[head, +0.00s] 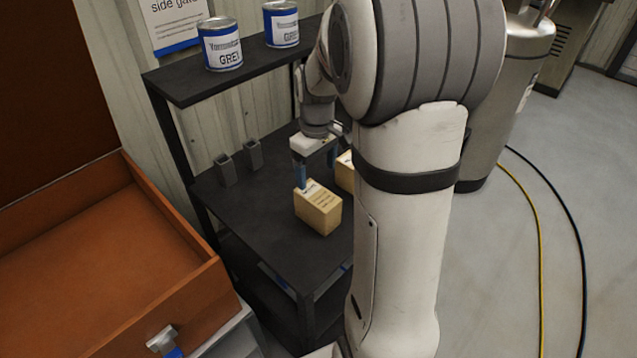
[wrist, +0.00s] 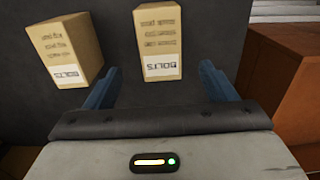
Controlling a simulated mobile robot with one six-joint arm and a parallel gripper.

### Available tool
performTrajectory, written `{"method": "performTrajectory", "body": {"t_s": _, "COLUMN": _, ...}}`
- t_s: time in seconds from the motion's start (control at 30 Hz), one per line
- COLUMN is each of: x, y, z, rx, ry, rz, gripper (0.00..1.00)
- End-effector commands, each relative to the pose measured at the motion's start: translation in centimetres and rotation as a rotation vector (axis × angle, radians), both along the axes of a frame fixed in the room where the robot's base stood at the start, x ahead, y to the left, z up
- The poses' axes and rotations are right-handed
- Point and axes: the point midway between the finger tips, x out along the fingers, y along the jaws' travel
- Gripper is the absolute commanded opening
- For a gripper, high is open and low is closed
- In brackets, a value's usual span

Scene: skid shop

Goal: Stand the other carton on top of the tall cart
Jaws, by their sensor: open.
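Two tan cartons stand on the middle shelf of a black shelved cart (head: 262,215). The nearer carton (head: 318,210) shows whole in the head view. The other carton (head: 345,172) is mostly hidden behind my arm. In the wrist view, one BOLTS carton (wrist: 158,42) lies ahead between my blue fingers, and the second carton (wrist: 65,48) is outside them to the left. My gripper (head: 316,166) is open and empty, just above and behind the nearer carton. Whether a finger touches a carton, I cannot tell. I cannot tell which piece is the tall cart.
Two grey-labelled cans (head: 221,45) stand on the cart's upper shelf (head: 190,83). Two small dark upright holders (head: 240,162) stand at the back left of the middle shelf. An orange-brown open box (head: 100,265) is at left. A metal tank (head: 515,90) and hoses are at right.

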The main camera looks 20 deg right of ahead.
Motion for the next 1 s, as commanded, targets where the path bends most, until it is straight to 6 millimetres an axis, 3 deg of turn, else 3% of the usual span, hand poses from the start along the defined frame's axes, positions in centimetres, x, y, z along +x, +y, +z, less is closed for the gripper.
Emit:
{"method": "performTrajectory", "body": {"t_s": 0.17, "x": -0.3, "y": 0.3, "z": 1.6, "rx": -0.002, "ry": -0.006, "rz": -0.006, "gripper": 0.78}}
{"method": "performTrajectory", "body": {"t_s": 0.27, "x": -1.6, "y": 1.4, "z": 2.7, "rx": -0.006, "ry": -0.028, "rz": -0.033, "gripper": 0.78}}
{"method": "performTrajectory", "body": {"t_s": 0.5, "x": -8.7, "y": 6.1, "z": 6.0, "rx": -0.003, "ry": -0.137, "rz": -0.188, "gripper": 0.78}}
{"method": "performTrajectory", "body": {"t_s": 0.7, "x": -14.5, "y": 8.7, "z": 6.5, "rx": 0.025, "ry": -0.215, "rz": -0.316, "gripper": 0.78}}
{"method": "performTrajectory", "body": {"t_s": 0.83, "x": -16.6, "y": 9.3, "z": 6.2, "rx": 0.041, "ry": -0.244, "rz": -0.367, "gripper": 0.78}}
{"method": "performTrajectory", "body": {"t_s": 1.0, "x": -17.5, "y": 9.3, "z": 6.1, "rx": 0.049, "ry": -0.255, "rz": -0.392, "gripper": 0.78}}
